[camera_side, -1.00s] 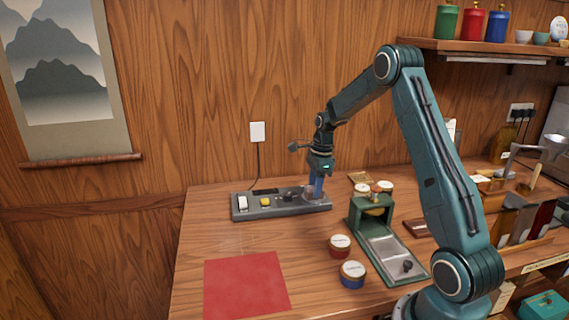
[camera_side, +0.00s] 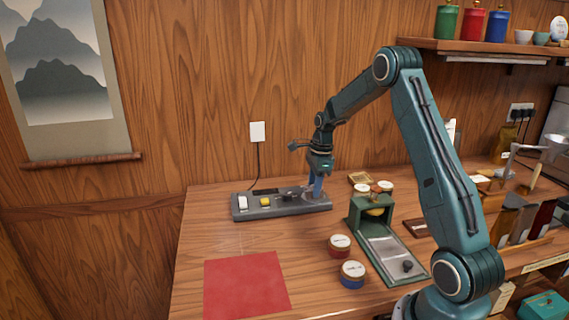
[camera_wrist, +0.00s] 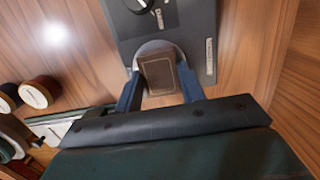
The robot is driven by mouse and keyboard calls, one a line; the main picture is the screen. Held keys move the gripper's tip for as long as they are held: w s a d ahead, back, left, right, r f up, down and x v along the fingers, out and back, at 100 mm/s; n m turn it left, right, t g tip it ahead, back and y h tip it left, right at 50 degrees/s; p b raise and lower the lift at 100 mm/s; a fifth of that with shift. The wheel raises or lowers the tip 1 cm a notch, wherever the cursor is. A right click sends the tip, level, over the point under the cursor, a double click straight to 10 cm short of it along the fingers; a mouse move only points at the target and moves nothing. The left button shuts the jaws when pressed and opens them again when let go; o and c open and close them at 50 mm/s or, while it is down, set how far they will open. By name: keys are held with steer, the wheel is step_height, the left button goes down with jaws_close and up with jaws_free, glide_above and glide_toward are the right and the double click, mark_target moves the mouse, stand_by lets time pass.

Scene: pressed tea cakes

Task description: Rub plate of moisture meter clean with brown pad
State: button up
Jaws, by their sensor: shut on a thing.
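The grey moisture meter (camera_side: 270,211) lies along the back of the table, with a white switch, a yellow button and a dark knob on top. Its round light plate (camera_wrist: 151,48) shows in the wrist view at the near end of the meter. My gripper (camera_side: 316,194) is over the right end of the meter, pointing down. In the wrist view my gripper (camera_wrist: 161,88) has its blue fingers on both sides of the brown pad (camera_wrist: 158,72) and is shut on it. The pad is over the plate and hides much of it; contact between them cannot be told.
A red mat (camera_side: 246,284) lies at the front left. A red-banded jar (camera_side: 339,246) and a blue-banded jar (camera_side: 352,274) stand right of centre, beside a green stand with a metal tray (camera_side: 388,251).

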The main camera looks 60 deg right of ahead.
steer(key=shift+s+a, duration=1.15)
steer(key=shift+s, duration=0.05)
steer(key=shift+r, duration=0.15)
step_height(320, 180, up, 8)
steer(key=shift+f, duration=0.2)
